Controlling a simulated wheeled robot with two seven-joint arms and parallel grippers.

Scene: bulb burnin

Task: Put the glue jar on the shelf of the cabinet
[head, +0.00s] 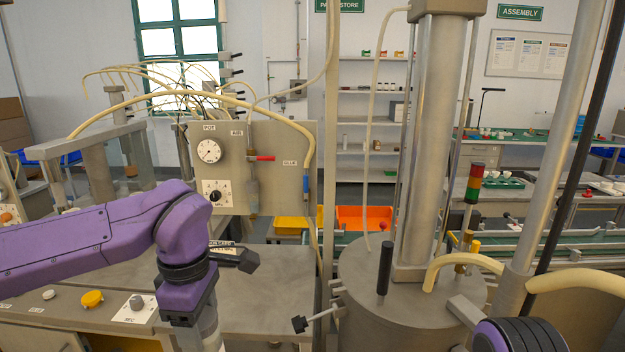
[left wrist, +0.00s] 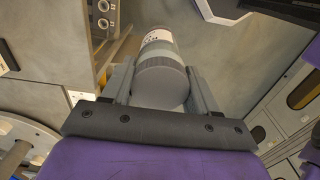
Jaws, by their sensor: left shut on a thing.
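In the left wrist view, my left gripper (left wrist: 158,74) is shut on a grey cylindrical jar (left wrist: 162,82) with a pale printed label near its far end. I take it as the glue jar; its print is too small to read. The jar lies between the two fingers. In the head view my left arm reaches in from the left and bends down at the bench; its gripper and the jar are out of sight there. An open shelf unit (head: 374,152) with small items stands at the far wall; I cannot tell whether it is the task's cabinet. My right gripper is not in view.
A grey bench (head: 265,290) with knobs lies at the front left, below an upright gauge panel (head: 265,140). A large metal drum (head: 350,280) with a column and hoses stands centre right. Orange (head: 366,217) and yellow (head: 288,225) bins sit behind.

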